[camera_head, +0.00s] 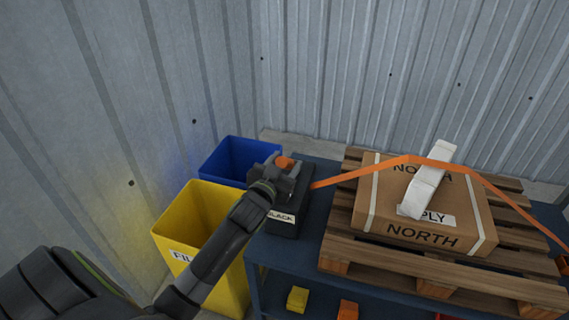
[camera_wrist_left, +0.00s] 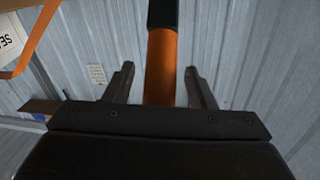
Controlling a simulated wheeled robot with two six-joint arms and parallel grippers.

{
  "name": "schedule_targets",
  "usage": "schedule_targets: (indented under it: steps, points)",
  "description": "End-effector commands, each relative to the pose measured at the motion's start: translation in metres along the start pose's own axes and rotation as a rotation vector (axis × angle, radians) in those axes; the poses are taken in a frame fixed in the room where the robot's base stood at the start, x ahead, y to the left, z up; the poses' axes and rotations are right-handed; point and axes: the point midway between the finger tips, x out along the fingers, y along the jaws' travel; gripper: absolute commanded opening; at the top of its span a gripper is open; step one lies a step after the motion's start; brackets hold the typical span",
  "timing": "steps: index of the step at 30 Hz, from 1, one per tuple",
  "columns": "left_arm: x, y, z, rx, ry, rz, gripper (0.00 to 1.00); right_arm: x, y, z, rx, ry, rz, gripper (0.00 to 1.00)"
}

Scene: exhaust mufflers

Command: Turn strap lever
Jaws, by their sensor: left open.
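The strap lever (camera_wrist_left: 161,68) shows in the left wrist view as an orange bar with a black upper part. It lies between the two fingers of my left gripper (camera_wrist_left: 159,72), which is open with a gap on each side of the bar. In the head view my left gripper (camera_head: 279,166) is above a dark box (camera_head: 284,222) whose label seems to read SLACK. An orange end (camera_head: 284,162) shows at the gripper. An orange strap (camera_head: 348,176) runs from the box over a cardboard box (camera_head: 424,209). My right gripper is not in view.
The cardboard box stands on a wooden pallet (camera_head: 400,272) on a dark blue table (camera_head: 316,235). A yellow bin (camera_head: 185,232) and a blue bin (camera_head: 234,150) stand left of the table. Corrugated walls (camera_head: 330,70) close the back. Small yellow and orange blocks lie below the tabletop.

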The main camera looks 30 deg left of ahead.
Motion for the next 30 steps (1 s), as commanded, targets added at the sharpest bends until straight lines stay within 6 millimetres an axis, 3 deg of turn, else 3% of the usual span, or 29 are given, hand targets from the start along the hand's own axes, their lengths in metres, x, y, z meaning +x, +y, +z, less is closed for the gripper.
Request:
schedule_targets:
  steps: [7, 19, 30]
  points:
    - [0.0005, -0.0001, 0.0001, 0.0, 0.0, 0.0, 0.5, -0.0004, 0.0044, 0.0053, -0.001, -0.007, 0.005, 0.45]
    - [0.0003, 0.0, 0.0001, 0.0, 0.0, 0.0, 0.0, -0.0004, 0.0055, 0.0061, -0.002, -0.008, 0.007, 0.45]
    - [0.002, -0.0009, -0.0048, -0.002, -0.017, 0.002, 0.0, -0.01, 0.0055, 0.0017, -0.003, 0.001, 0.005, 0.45]
